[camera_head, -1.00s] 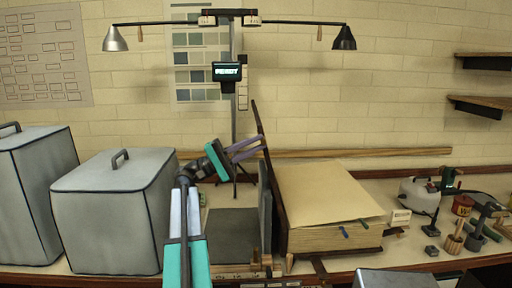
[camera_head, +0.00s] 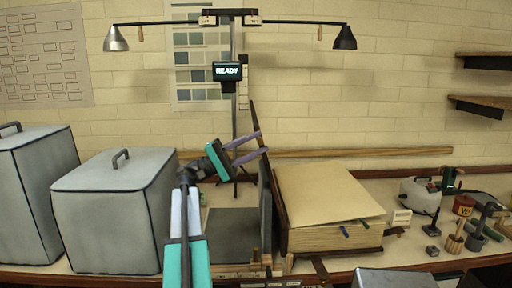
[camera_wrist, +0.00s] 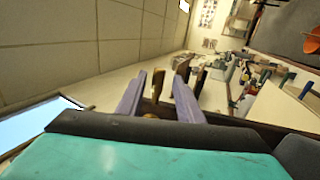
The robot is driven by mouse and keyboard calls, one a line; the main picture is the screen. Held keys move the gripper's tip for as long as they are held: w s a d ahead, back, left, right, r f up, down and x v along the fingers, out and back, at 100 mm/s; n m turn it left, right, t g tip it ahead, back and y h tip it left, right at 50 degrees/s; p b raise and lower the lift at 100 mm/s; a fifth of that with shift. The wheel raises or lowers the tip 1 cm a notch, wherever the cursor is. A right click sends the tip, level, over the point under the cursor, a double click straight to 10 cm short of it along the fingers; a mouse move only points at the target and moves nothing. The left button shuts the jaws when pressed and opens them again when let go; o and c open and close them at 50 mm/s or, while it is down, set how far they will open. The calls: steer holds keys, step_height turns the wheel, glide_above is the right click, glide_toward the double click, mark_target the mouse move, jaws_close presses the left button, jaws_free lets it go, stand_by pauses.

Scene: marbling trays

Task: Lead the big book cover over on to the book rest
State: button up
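The big book (camera_head: 330,240) lies on the table right of centre, its cream top page showing. Its brown cover (camera_head: 254,118) stands up steeply at the book's left side, seen nearly edge-on. The book rest seems to be the dark grey flat board (camera_head: 232,240) left of the book, with a dark upright panel (camera_head: 265,208) beside the cover. My gripper (camera_head: 264,142) is at the cover's left face, its purple fingers apart and tips at or very near it. In the wrist view my gripper (camera_wrist: 158,92) is open; contact with the cover is unclear.
Two grey covered boxes (camera_head: 112,215) (camera_head: 30,200) stand at the left. A lamp post with a READY display (camera_head: 227,71) rises behind my gripper. Bottles, pots and tools (camera_head: 455,240) crowd the table's right end. Shelves (camera_head: 485,105) jut from the right wall.

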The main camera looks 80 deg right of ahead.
steer(key=shift+w, duration=0.1)
steer(key=b+v, duration=0.2)
steer(key=v, duration=0.5)
stand_by(0.6)
steer(key=shift+w+f, duration=0.1)
steer(key=shift+f, duration=0.1)
stand_by(0.5)
